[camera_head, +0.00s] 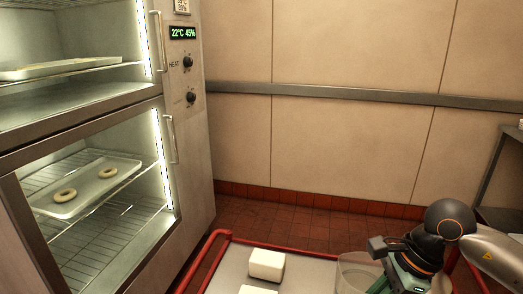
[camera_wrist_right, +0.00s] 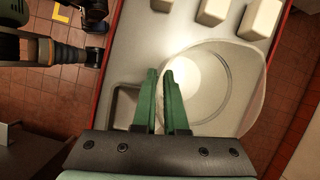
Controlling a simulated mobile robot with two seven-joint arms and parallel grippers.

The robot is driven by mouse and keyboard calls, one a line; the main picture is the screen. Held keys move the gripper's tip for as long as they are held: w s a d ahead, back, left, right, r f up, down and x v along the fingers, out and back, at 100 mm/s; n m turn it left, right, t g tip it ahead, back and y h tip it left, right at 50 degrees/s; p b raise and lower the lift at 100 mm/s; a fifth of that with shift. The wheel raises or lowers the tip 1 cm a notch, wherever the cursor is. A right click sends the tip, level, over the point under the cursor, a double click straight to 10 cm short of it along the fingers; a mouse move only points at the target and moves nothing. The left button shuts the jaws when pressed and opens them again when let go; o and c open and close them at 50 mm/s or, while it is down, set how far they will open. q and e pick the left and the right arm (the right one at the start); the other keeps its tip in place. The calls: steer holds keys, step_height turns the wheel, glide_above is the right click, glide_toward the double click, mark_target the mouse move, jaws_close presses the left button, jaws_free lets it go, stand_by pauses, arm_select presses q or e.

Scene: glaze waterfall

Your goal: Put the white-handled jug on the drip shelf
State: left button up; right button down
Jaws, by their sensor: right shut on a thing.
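A clear, pale jug (camera_head: 355,272) stands at the near edge of the head view, partly hidden by my right gripper. In the right wrist view I look down into the wide, round mouth of the jug (camera_wrist_right: 242,95), with a pale squarish loop (camera_wrist_right: 122,104) at its left. My right gripper (camera_head: 385,262) is shut on the jug; its green fingers (camera_wrist_right: 167,85) are close together at the jug's left side. The exact grip point and the handle's colour are hard to tell. I cannot identify the drip shelf for certain.
A cart with red rails (camera_head: 215,246) carries pale blocks (camera_head: 266,264) beside the jug. A steel cabinet (camera_head: 190,140) stands at left, its lower tray (camera_head: 100,182) holding two rings. A metal stand (camera_head: 497,215) is at the right edge. The floor behind the cart is clear.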

arm_select(q)
step_height(320, 180, up, 6)
steer(key=s+a+p, duration=0.1)
steer(key=a+p, duration=0.1)
steer(key=p, duration=0.5)
steer(key=shift+a+f+y, duration=0.15)
steer(key=shift+y, duration=0.15)
arm_select(e)
steer(key=s+r+n+g+h, duration=0.3)
steer(key=r+n+g+h, duration=0.1)
steer(key=n, duration=1.4)
steer(key=shift+s+d+r+g, duration=0.3)
steer(key=shift+r+g, duration=0.1)
steer(key=shift+r, duration=0.15)
arm_select(q)
steer(key=shift+s, duration=0.1)
arm_select(e)
steer(key=shift+f, duration=0.1)
